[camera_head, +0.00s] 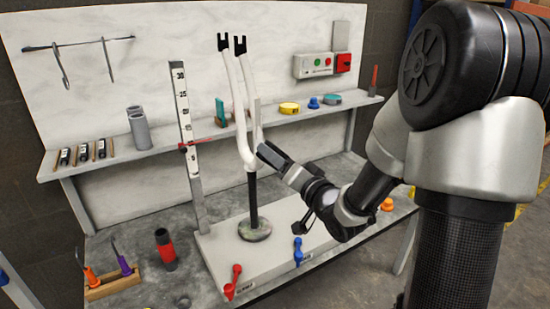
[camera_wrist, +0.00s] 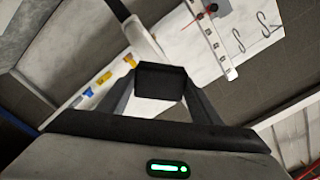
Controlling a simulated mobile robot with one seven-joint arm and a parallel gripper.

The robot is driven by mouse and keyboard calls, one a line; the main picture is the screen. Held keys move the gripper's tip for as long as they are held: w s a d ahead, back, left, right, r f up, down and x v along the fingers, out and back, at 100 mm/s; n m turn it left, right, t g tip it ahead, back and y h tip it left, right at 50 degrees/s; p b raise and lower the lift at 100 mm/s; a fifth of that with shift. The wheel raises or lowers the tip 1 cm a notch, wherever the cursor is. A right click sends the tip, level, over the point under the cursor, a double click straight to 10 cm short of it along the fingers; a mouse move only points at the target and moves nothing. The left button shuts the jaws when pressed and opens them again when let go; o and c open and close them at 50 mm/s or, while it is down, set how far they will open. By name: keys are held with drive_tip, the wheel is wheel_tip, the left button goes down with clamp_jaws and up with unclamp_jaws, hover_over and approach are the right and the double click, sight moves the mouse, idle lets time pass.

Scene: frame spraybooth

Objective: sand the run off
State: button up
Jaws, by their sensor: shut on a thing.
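A white fork (camera_head: 242,125) stands upright on a black post (camera_head: 254,200) with a round base, two black tips at its top. A white part of it also shows beyond my gripper in the wrist view (camera_wrist: 143,40). My gripper (camera_head: 283,165) is shut on a dark block (camera_head: 271,154), which fills the space between the fingers in the wrist view (camera_wrist: 160,82). The block is just right of the fork's lower white part; I cannot tell whether they touch. I cannot make out a run in the paint.
An upright scale (camera_head: 186,120) with a red pointer stands left of the fork. Red (camera_head: 233,282) and blue (camera_head: 298,250) handles stand on the front edge of the pale base plate (camera_head: 215,250). The shelf (camera_head: 160,138) behind holds tins, grey tubes (camera_head: 138,128) and small tools.

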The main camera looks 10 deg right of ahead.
drive_tip(key=shift+s, duration=0.1)
drive_tip(key=v, duration=0.3)
idle(0.7)
